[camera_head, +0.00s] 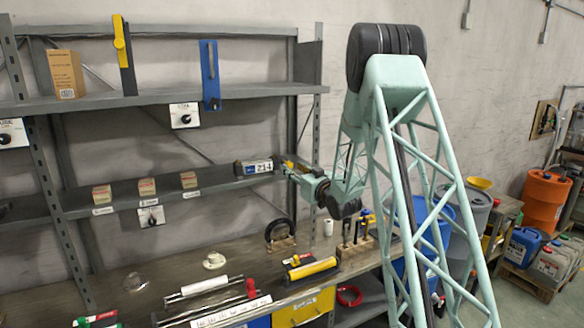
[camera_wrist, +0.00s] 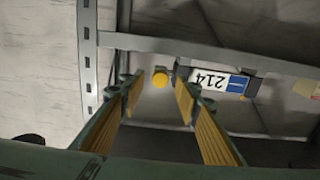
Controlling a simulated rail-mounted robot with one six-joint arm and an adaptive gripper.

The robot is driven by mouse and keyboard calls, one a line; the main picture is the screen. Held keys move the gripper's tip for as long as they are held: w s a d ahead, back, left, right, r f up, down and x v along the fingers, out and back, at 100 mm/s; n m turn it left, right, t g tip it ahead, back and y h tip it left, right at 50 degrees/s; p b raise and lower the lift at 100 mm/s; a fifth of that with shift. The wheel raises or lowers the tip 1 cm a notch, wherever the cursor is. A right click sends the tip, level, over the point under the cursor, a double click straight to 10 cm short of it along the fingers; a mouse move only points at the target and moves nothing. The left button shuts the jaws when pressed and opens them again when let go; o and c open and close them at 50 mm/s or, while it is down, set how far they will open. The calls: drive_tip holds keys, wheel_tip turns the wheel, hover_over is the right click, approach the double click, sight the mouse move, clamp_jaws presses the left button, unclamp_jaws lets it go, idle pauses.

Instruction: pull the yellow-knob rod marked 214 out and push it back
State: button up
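The unit marked 214 (camera_head: 256,167) is a dark box with a white and blue plate at the right end of the middle shelf. In the wrist view its 214 plate (camera_wrist: 219,82) appears upside down. The round yellow knob (camera_wrist: 160,79) shows in the wrist view, left of the plate, in the gap between my fingertips. My gripper (camera_wrist: 157,92) is open, with a yellow-padded finger on each side of the knob; contact is not visible. In the head view my gripper (camera_head: 288,171) is small, at the right end of the unit, and largely covers the knob area.
The shelf's front beam (camera_wrist: 210,51) and upright post (camera_wrist: 87,60) are close to my gripper. Several small boxes (camera_head: 147,187) stand along the same shelf. A workbench (camera_head: 150,300) with tools and handles lies below. Open air lies in front of the shelf.

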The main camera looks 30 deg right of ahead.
drive_tip(key=shift+w, duration=0.9)
drive_tip(key=shift+c, duration=0.7)
clamp_jaws()
